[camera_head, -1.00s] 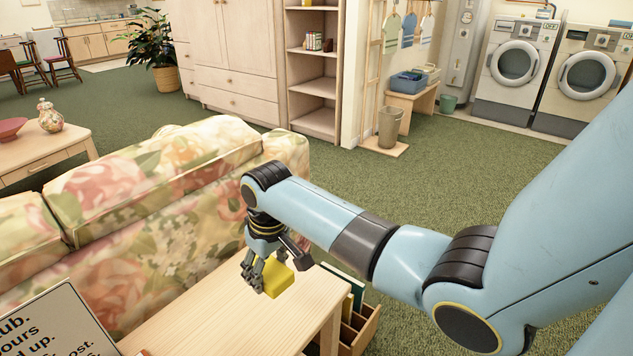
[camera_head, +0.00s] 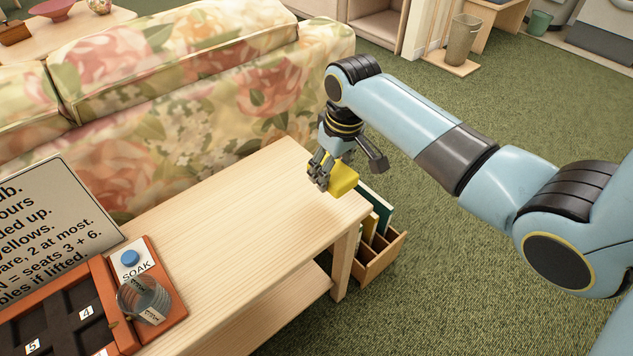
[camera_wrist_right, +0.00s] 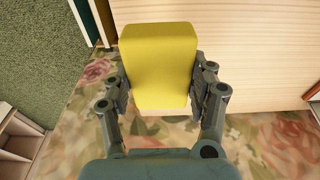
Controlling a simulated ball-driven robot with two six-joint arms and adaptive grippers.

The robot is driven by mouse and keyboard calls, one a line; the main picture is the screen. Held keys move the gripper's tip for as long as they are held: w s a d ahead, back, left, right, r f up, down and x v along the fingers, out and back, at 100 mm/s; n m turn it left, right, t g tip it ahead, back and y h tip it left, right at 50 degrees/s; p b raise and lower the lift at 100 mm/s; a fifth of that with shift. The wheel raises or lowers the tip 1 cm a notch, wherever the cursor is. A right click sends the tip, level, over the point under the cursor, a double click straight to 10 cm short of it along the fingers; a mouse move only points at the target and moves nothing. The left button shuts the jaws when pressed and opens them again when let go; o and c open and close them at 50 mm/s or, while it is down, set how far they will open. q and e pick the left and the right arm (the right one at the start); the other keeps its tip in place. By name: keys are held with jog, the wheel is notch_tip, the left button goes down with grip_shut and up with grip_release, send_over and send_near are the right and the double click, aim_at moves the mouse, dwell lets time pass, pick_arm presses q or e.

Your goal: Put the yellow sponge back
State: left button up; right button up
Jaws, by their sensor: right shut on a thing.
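The yellow sponge (camera_head: 343,179) is a small block held in my right gripper (camera_head: 320,172), over the far right end of the light wooden table (camera_head: 255,225). In the right wrist view the sponge (camera_wrist_right: 160,65) sits between both fingers of the right gripper (camera_wrist_right: 160,92), which are shut on its sides. Whether the sponge touches the tabletop is hard to tell. An orange-brown tray (camera_head: 95,300) with dark numbered compartments stands at the near left of the table. A panel marked SOAK with a blue button (camera_head: 131,258) is beside it. My left gripper is not in view.
A clear glass (camera_head: 145,300) stands on the SOAK panel. A printed sign (camera_head: 50,225) leans at the left. The floral sofa (camera_head: 190,110) runs along the table's far side. A wooden crate of upright books (camera_head: 380,235) is on the floor at the table's right end. The tabletop's middle is clear.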

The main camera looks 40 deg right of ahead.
jog(key=b, duration=0.2)
send_over(314, 189)
jog(key=f, duration=0.3)
jog(key=shift+s, duration=0.25)
notch_tip(314, 189, down, 4)
jog(key=shift+r+b, duration=0.1)
jog(key=shift+b, duration=0.5)
jog(key=shift+r, duration=0.1)
jog(key=o, duration=1.1)
jog(key=r+p, duration=0.1)
jog(key=r, duration=0.2)
jog(key=s+r+p, duration=0.1)
jog(key=r+p, duration=0.1)
jog(key=r, duration=0.2)
jog(key=r+p, duration=0.1)
jog(key=r, duration=0.3)
jog(key=shift+s+d, duration=0.1)
jog(key=shift+s, duration=0.2)
jog(key=shift+s+r+p, duration=0.1)
jog(key=shift+r+p, duration=0.2)
jog(key=shift+r, duration=0.15)
